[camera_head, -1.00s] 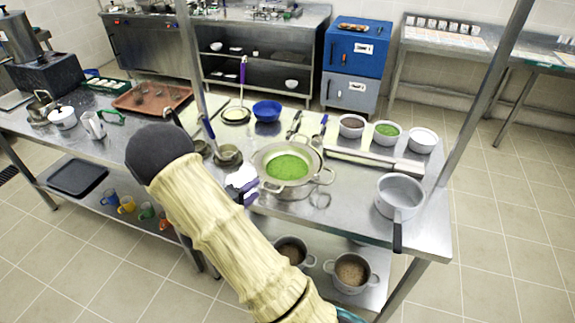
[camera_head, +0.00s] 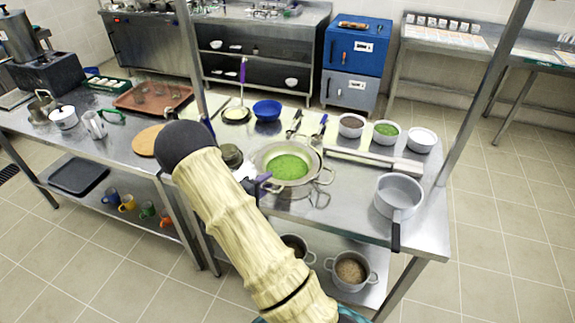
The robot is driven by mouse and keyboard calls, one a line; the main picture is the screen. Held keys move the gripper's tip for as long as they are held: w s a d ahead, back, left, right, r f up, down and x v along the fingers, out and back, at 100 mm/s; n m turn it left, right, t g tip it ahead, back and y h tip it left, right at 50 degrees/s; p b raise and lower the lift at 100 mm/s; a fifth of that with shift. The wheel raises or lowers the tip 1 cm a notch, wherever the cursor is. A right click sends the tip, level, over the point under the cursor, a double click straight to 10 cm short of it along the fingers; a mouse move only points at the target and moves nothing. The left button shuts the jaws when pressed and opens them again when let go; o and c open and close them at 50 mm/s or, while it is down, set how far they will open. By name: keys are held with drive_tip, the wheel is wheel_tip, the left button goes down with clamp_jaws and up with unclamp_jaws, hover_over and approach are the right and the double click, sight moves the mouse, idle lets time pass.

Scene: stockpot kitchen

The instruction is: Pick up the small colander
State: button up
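A wide metal two-handled vessel (camera_head: 262,158) with green contents (camera_head: 288,167) stands on the steel table, right of my arm. It may be the small colander, but I cannot make out holes in its wall. My gripper (camera_head: 262,186) shows only as a small dark purple part and a bit of pale body beside my forearm, at the vessel's lower left. My arm hides the rest, so its opening is not visible. I cannot tell whether it touches the vessel.
A small dark pot (camera_head: 231,155) stands left of the vessel, close to my arm. A blue bowl (camera_head: 267,110) is behind. A saucepan (camera_head: 399,193) stands at right, near a long metal bar (camera_head: 375,160). Upright posts (camera_head: 487,90) rise from the table.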

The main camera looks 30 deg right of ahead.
idle(0.4)
clamp_jaws()
drive_tip(key=shift+r, duration=0.1)
wheel_tip(320, 180, up, 10)
drive_tip(key=shift+f, duration=0.1)
idle(0.5)
idle(0.5)
